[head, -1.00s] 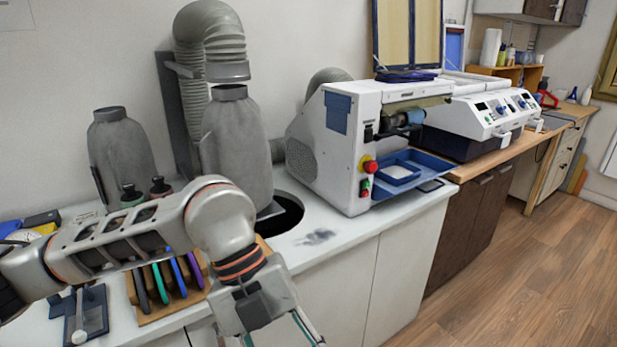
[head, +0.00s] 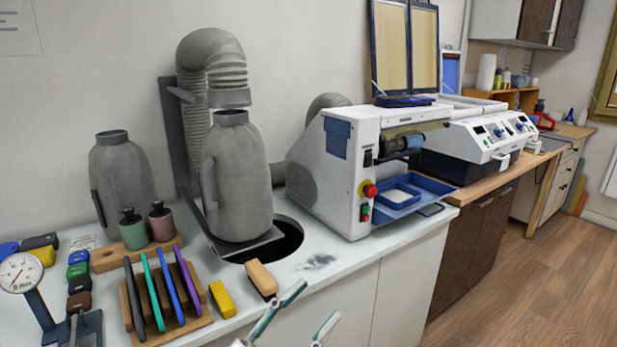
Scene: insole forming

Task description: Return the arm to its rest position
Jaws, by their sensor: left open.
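My left gripper (head: 304,304) shows only by its two fingers at the bottom edge of the head view, in front of the white counter. The fingers are apart, and nothing is between them. The rest of my left arm is out of the frame. My right gripper is not in view.
The white counter (head: 345,262) holds a rack (head: 172,328) of coloured insoles, a dial gauge (head: 22,275), a yellow block (head: 222,298), a tan block (head: 261,279), grey canisters (head: 237,180) and a white machine (head: 332,170). A round dark hole (head: 290,240) opens in the counter. Floor at right is clear.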

